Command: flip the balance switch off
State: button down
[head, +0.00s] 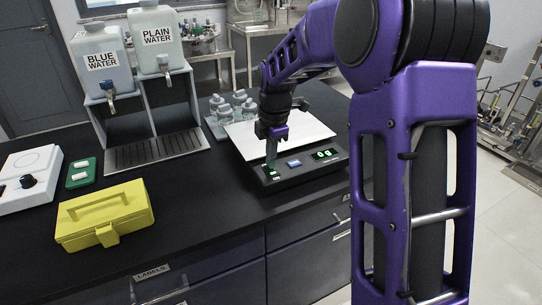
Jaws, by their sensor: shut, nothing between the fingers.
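The balance (315,171) stands on the black bench, with a white weighing plate (306,132) and a dark front panel. A lit green display (325,154) at the panel's right reads what looks like 0 g. A blue button (294,163) sits at the panel's middle. A switch (277,179) with a green glow lies at the panel's left. My gripper (271,163) is shut and empty, pointing down at the left end of the panel. Its fingertips are just above or touching the switch area; I cannot tell which. They partly hide the switch.
A yellow box (104,213) sits at the front left. Two water jugs (101,62) (156,40) stand on a rack behind. Several stoppered bottles (230,105) stand beside the balance. The bench before the balance is clear.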

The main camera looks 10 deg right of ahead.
jog(key=shift+f, duration=0.1)
jog(key=shift+f, duration=0.2)
jog(key=shift+s, duration=0.15)
jog(key=shift+s+d, duration=0.25)
jog(key=shift+s, duration=0.4)
jog(key=shift+r, duration=0.1)
